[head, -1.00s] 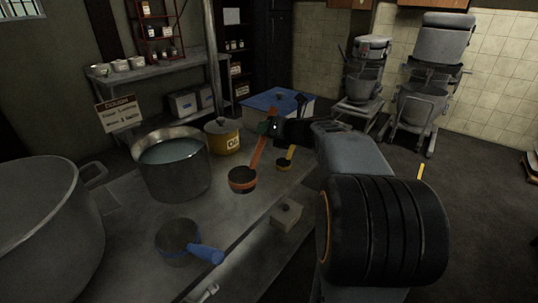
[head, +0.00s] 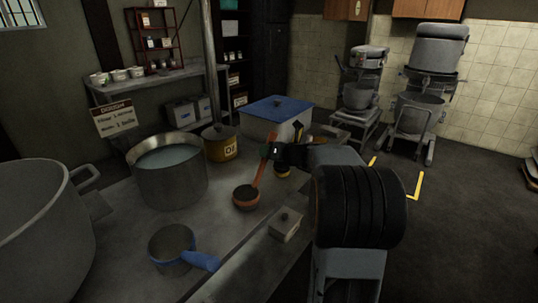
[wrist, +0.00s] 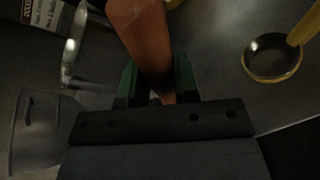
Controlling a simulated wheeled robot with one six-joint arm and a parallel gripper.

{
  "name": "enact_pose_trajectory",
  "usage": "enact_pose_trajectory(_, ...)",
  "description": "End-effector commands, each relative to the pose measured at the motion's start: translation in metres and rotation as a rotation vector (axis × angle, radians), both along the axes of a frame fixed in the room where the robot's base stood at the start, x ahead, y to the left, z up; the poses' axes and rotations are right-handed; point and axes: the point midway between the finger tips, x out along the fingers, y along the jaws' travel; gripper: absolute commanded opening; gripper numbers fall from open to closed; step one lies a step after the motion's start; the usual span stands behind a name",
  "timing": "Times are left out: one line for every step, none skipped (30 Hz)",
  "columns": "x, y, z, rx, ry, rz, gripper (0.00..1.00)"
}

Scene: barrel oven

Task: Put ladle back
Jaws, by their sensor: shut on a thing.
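An orange ladle with a dark round bowl (head: 246,197) is in the middle of the head view. My gripper (head: 270,150) is shut on the upper end of its handle, and the handle slants down to the bowl. In the wrist view the orange handle (wrist: 142,35) lies between my green fingertips (wrist: 157,85), and its bowl is not seen. I cannot tell whether the bowl touches the table. A yellow ladle (head: 283,172) is right behind the orange one and also shows in the wrist view (wrist: 272,62). A blue-handled ladle or pan (head: 172,244) is on the table at the front.
A metal table (head: 130,225) carries a large pot (head: 35,225), a pot of liquid (head: 168,185) and a yellow oil pot (head: 220,145). A small grey box (head: 286,224) is near the right edge. A blue-lidded bin (head: 275,108) stands behind.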

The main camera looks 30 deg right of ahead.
Motion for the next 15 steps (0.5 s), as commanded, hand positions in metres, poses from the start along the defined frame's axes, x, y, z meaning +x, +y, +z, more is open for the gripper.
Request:
enact_pose_trajectory(0.0, 0.0001, 0.0017, 0.001, -0.001, 0.0, 0.02)
enact_pose_trajectory(0.0, 0.0001, 0.0017, 0.001, -0.001, 0.0, 0.02)
enact_pose_trajectory(0.0001, 0.0, 0.0018, 0.001, -0.001, 0.0, 0.02)
enact_pose_trajectory(0.0, 0.0001, 0.0017, 0.001, -0.001, 0.0, 0.02)
enact_pose_trajectory(0.0, 0.0001, 0.0013, 0.001, -0.001, 0.0, 0.02)
enact_pose_trajectory(0.0001, 0.0001, 0.0006, 0.001, -0.001, 0.0, 0.02)
enact_pose_trajectory(0.0001, 0.0001, -0.0003, 0.001, -0.001, 0.0, 0.02)
enact_pose_trajectory(0.0, 0.0001, -0.0015, 0.001, -0.001, 0.0, 0.02)
enact_pose_trajectory(0.0, 0.0001, -0.0029, 0.0, 0.0, 0.001, 0.02)
enact_pose_trajectory(-0.0001, 0.0002, -0.0022, -0.001, 0.0, 0.0, 0.31)
enact_pose_trajectory(-0.0001, 0.0002, -0.0021, -0.001, 0.0, 0.0, 0.34)
enact_pose_trajectory(-0.0001, 0.0002, -0.002, -0.001, 0.0, 0.0, 0.38)
enact_pose_trajectory(-0.0001, 0.0002, -0.002, -0.001, 0.0, 0.0, 0.41)
enact_pose_trajectory(-0.0001, 0.0002, -0.0019, -0.001, 0.0, 0.0, 0.44)
enact_pose_trajectory(-0.0001, 0.0002, -0.0019, -0.001, 0.0, 0.0, 0.48)
